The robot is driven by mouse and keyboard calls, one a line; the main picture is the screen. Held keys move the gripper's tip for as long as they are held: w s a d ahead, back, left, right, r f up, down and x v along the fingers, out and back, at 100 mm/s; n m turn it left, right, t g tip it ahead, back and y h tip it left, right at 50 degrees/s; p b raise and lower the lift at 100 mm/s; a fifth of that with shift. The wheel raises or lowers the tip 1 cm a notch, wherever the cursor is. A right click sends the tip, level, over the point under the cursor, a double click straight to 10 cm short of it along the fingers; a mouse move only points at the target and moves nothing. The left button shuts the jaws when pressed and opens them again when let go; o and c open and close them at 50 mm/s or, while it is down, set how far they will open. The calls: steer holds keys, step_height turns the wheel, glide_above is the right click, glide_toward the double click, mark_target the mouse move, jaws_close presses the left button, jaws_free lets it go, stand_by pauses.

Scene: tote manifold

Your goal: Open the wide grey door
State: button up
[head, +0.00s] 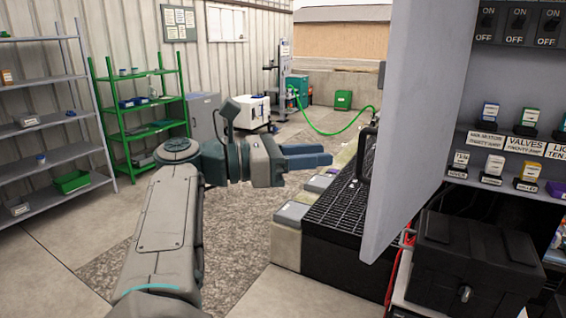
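The wide grey door (420,120) stands swung out from the left side of the cabinet at the right of the head view. Its inner face shows, and its free edge is nearer to me. A black handle (366,155) sticks out past that free edge on the outer face. My gripper (318,158) is left of the handle, with its blue-grey fingers pointing right. A gap shows between the fingertips and the handle, and nothing is seen in the fingers. Whether they are apart is unclear from this side.
The open cabinet holds a shelf (500,165) of labelled small items and ON/OFF switches (518,22). A black case (475,255) stands below. A black grating (335,215) lies under the door.

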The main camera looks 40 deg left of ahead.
steer(key=shift+v, duration=2.65)
